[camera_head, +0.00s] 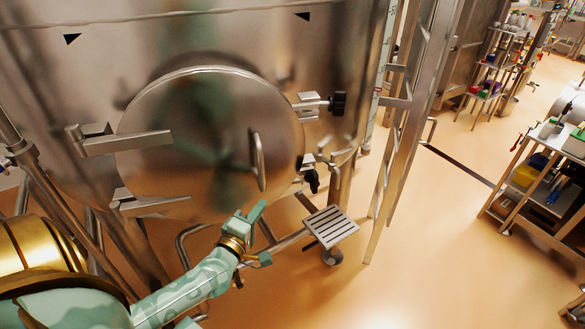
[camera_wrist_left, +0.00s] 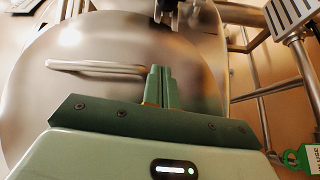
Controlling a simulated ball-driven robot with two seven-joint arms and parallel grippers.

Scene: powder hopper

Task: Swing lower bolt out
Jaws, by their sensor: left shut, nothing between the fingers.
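The round steel hatch door (camera_head: 205,120) lies closed against the hopper, with a bar handle (camera_head: 258,160) near its right side. The lower bolt (camera_head: 312,181), with a black knob, is at the door's lower right edge; its knob sits just below its bracket. In the left wrist view a dark bolt (camera_wrist_left: 170,12) shows at the top, beyond the fingertips. The upper bolt (camera_head: 338,103) is higher on the right edge. My left gripper (camera_head: 262,205) is shut and empty, below the handle and left of the lower bolt, apart from it; its fingers (camera_wrist_left: 158,78) point toward the door.
Two hinge arms (camera_head: 125,142) hold the door's left side. A slatted step (camera_head: 331,226) stands below right of the door, with a ladder frame (camera_head: 392,150) beyond. A green tag (camera_wrist_left: 302,160) hangs at the wrist view's lower right. Open floor lies right, before a cart (camera_head: 540,175).

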